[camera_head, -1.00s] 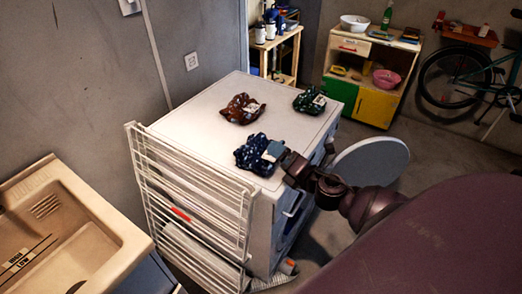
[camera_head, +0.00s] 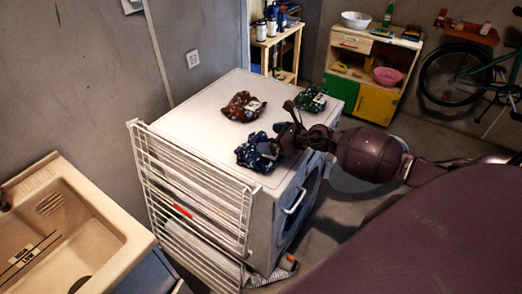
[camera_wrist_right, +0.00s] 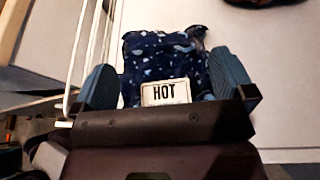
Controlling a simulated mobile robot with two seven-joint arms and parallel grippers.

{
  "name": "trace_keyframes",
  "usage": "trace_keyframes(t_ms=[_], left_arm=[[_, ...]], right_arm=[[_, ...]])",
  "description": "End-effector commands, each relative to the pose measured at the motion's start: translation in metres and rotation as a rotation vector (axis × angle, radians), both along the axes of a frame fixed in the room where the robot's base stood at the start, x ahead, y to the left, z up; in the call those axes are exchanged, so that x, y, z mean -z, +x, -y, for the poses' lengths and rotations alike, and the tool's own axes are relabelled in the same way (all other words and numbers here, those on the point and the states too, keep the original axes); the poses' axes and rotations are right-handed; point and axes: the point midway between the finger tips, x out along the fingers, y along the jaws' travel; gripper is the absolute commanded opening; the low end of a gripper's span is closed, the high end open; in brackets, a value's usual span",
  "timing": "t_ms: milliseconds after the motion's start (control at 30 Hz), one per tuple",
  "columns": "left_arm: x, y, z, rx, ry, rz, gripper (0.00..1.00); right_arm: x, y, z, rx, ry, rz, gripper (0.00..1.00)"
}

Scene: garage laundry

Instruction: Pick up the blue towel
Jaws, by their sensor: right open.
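The blue towel (camera_head: 256,152) is a crumpled dark blue cloth with light spots, on the near edge of the white machine's top (camera_head: 200,112). In the right wrist view the towel (camera_wrist_right: 165,62) lies between the fingers and bears a tag reading HOT (camera_wrist_right: 165,92). My right gripper (camera_head: 274,146) is at the towel's right side. In the wrist view it (camera_wrist_right: 165,85) is open, one finger on each side of the towel. I cannot tell whether the fingers touch it. My left gripper is not in view.
A red-brown cloth (camera_head: 243,106) and a green cloth (camera_head: 311,99) lie farther back on the machine. A white drying rack (camera_head: 190,200) stands against its left side, close to the towel. A beige sink (camera_head: 75,225) is at the lower left.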

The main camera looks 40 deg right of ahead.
Motion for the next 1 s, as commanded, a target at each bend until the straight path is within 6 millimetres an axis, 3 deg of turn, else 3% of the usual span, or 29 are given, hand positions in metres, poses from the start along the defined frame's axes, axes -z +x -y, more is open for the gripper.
trace_keyframes(t_ms=[400,733,767,1000], left_arm=[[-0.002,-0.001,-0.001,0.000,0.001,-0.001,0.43],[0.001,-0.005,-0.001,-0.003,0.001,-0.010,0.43],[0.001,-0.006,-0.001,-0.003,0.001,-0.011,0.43],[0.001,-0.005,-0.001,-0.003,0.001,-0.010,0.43]], right_arm=[[0.015,0.037,-0.023,0.001,0.002,0.000,1.00],[0.018,0.043,-0.025,0.000,0.001,0.000,1.00],[0.018,0.043,-0.025,0.000,0.001,0.000,0.98],[0.018,0.043,-0.025,0.001,0.000,0.000,0.62]])
